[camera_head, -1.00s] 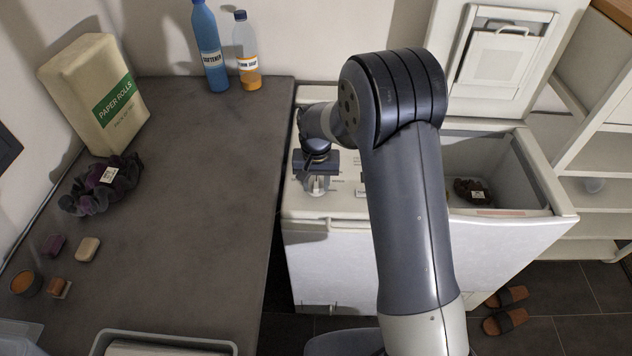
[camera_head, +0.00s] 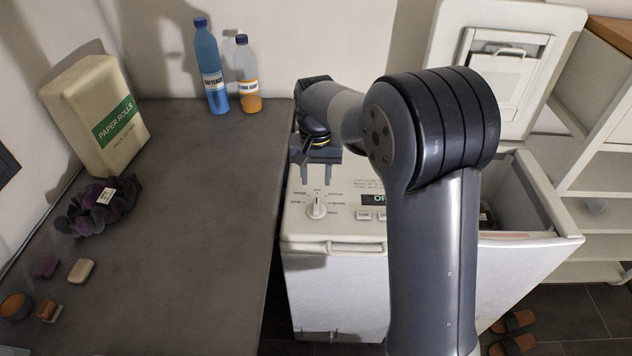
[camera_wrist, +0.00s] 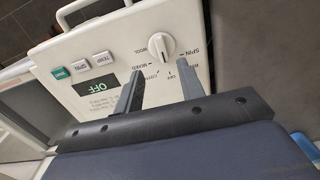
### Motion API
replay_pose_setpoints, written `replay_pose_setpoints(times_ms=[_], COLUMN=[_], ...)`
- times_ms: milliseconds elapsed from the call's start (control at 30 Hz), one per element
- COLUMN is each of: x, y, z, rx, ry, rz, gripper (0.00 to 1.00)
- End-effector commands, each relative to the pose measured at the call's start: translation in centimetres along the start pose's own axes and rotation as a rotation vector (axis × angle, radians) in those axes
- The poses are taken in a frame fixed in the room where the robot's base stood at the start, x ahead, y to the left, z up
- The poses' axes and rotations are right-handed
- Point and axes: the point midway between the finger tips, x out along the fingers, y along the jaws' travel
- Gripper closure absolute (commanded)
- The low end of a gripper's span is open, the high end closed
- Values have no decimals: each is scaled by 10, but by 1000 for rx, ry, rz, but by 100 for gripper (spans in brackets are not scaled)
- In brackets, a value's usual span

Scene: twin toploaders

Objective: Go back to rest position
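My gripper (camera_head: 318,174) is above the left part of the toploader's top panel (camera_head: 345,222) in the head view. Its two fingers are apart with nothing between them. The white dial knob (camera_head: 317,207) stands on the panel below and apart from the fingers. In the wrist view, my gripper (camera_wrist: 162,92) shows both fingers spread, with the knob (camera_wrist: 162,45) beyond their tips. My arm hides part of the panel and of the open tub in the head view.
A grey counter (camera_head: 200,220) lies at the left, with a softener bottle (camera_head: 211,66), a soap bottle (camera_head: 247,75), a paper rolls pack (camera_head: 97,115) and a dark scrunchie (camera_head: 97,207). The raised lid (camera_head: 500,60) stands behind the tub. Shelves (camera_head: 600,190) are at the right.

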Motion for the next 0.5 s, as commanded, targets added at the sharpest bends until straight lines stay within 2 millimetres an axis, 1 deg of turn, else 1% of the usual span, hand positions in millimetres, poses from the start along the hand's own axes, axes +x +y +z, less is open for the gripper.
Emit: replay_pose_setpoints(times_ms=[300,367,500], x=[3,7,25], y=[0,0,0], z=[0,0,1], rx=[0,0,0], ry=[-1,-3,-5], rz=[1,1,2], gripper=[63,63,63])
